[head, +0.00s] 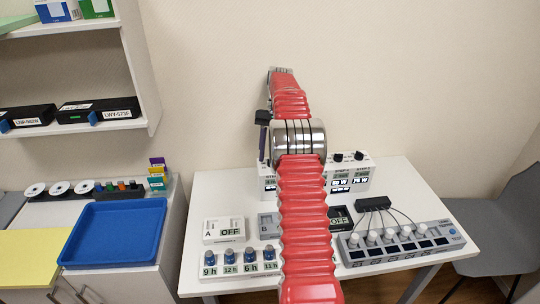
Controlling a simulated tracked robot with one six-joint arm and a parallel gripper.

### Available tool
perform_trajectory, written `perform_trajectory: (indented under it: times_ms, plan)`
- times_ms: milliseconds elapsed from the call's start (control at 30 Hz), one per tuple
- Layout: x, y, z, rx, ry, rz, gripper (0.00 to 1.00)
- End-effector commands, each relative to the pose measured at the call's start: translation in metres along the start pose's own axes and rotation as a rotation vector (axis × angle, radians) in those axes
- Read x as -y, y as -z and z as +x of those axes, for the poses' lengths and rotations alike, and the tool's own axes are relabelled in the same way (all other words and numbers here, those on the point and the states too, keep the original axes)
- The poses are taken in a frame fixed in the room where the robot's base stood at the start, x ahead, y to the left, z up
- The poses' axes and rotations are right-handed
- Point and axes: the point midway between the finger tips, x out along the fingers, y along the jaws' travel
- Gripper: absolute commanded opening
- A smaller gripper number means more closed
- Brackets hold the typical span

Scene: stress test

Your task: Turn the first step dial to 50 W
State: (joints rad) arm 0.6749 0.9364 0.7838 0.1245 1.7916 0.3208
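A white step-dial unit (350,184) stands at the back of the white table, partly behind my red arm. To the right of my arm it shows two black dials (338,157) (359,156) with lit displays below them; the right display seems to read 75 W, the other is too small to read surely. Another display (269,183) shows at its left end. The middle of the unit is hidden by my arm, and the first step dial cannot be made out.
A long grey panel with several white knobs (400,243) and cables is at right. A blue tray (112,203) lies on the left cabinet; a grey chair (495,235) stands right.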

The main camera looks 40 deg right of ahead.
Motion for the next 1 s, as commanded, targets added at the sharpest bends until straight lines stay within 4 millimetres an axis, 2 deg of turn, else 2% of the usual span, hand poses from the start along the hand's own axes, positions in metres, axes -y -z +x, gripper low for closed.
perform_trajectory:
  times_ms: [267,467,667,1000]
  plan:
    - [0.000,-0.003,-0.004,-0.012,-0.001,-0.004,0.43]
    - [0.007,-0.016,-0.021,-0.067,0.001,-0.032,0.43]
    - [0.029,-0.054,-0.041,-0.124,-0.007,-0.100,0.43]
    - [0.061,-0.135,-0.066,-0.239,-0.015,-0.242,0.43]
